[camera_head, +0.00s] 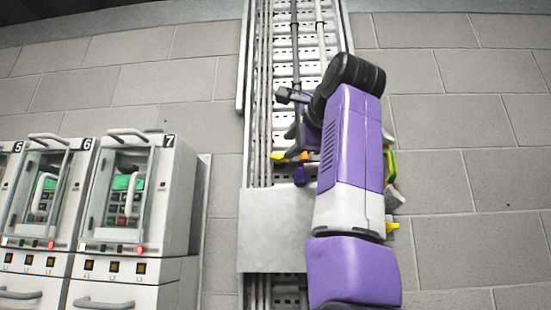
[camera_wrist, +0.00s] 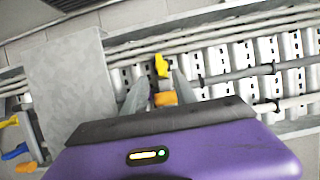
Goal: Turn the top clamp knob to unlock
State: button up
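Small yellow and orange clamp knobs sit on the cable ladder on the wall. In the wrist view a yellow knob (camera_wrist: 162,66) stands just beyond my fingertips, and an orange knob (camera_wrist: 165,98) lies between the fingers. My gripper (camera_wrist: 160,88) has its two grey fingers apart on either side, with no clear contact. I cannot tell which knob is the top one. In the head view my purple arm hides most of the clamp area and the gripper; a yellow piece (camera_head: 277,156) shows left of the arm and another yellow knob (camera_head: 392,226) right of it.
A grey plate (camera_head: 272,232) covers part of the ladder. Cables run along the ladder (camera_wrist: 245,58). Yellow, blue and orange parts (camera_wrist: 22,152) show at the wrist view's left edge. Drive cabinets (camera_head: 135,190) stand at left; bare block wall (camera_head: 470,170) lies at right.

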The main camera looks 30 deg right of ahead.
aim_at(280, 155)
jog(key=w+p, duration=0.1)
jog(key=w, duration=0.4)
jog(key=w+d+p, duration=0.1)
jog(key=w, duration=0.1)
jog(key=shift+w+p, duration=0.25)
jog(key=shift+p, duration=0.1)
jog(key=shift+c, duration=0.4)
grip_shut()
